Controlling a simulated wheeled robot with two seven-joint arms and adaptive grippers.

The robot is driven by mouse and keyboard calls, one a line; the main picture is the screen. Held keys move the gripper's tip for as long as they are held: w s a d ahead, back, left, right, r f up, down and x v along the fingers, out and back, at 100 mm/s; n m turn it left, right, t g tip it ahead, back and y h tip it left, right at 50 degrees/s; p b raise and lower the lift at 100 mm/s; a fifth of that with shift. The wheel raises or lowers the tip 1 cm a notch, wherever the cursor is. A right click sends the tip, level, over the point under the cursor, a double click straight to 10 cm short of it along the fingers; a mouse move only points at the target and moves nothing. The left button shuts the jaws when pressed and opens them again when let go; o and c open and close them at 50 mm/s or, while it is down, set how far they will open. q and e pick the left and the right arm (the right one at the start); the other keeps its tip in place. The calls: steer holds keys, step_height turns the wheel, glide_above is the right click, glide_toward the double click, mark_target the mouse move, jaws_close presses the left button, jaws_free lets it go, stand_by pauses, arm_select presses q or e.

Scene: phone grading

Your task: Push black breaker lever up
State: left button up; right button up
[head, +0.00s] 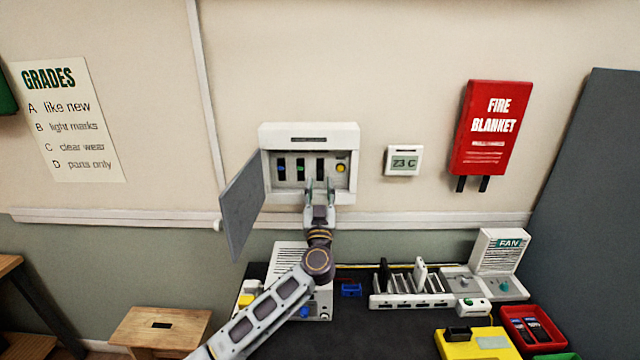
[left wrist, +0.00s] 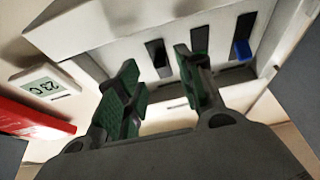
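The white breaker box (head: 308,132) is on the wall with its grey door (head: 243,207) swung open to the left. Inside are a blue lever (head: 282,169), a green lever (head: 300,169), the black lever's dark slot (head: 320,165) and a yellow round part (head: 341,168). My left gripper (head: 319,184) is in front of the black lever's slot, near the box's lower edge. In the left wrist view, the gripper (left wrist: 160,78) has its green-padded fingers apart, with the black lever (left wrist: 160,56) showing between and beyond them. Contact cannot be told. My right gripper is not in view.
A thermostat (head: 403,160) and a red fire blanket case (head: 485,128) hang right of the box. Below, the dark bench holds a white rack (head: 412,300), a fan unit (head: 499,252), a yellow block (head: 478,345) and a red tray (head: 511,312). The wall around the box is mostly clear.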

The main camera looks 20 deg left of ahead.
mark_target(320, 174)
arm_select(q)
steer(key=shift+x, duration=1.3)
steer(key=shift+c, duration=0.5)
jaws_close()
